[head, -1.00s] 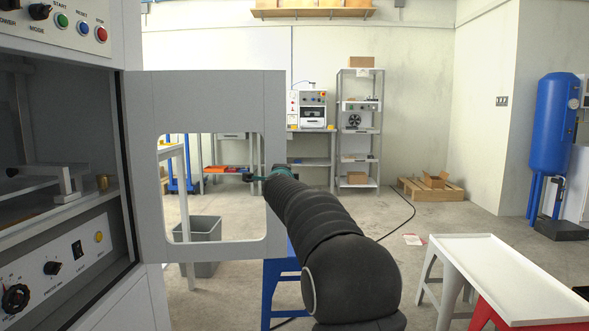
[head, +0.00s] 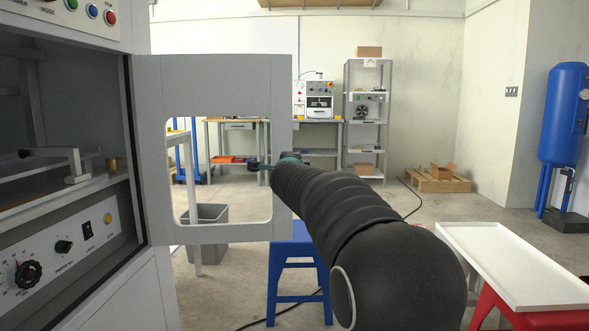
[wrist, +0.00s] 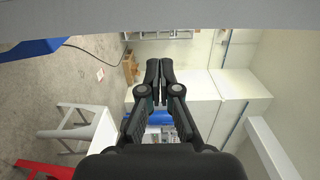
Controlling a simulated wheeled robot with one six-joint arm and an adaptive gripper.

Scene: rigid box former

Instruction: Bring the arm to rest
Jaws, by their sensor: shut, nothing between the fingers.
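My gripper (wrist: 159,82) is shut and empty in the wrist view, its two dark fingers together. In the head view, my gripper (head: 257,169) is small and partly hidden at the far end of my black arm, in front of the open grey machine door (head: 223,72). The arm stretches from the lower right toward the door's right edge. A grey edge, perhaps the door's, crosses the top of the wrist view (wrist: 150,15).
The machine (head: 75,205) with knobs and buttons stands at left. A white-topped table (head: 510,262) on red legs stands at lower right, and a blue stool (head: 298,262) under my arm. A blue tank (head: 563,115) stands at far right. Open floor lies between.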

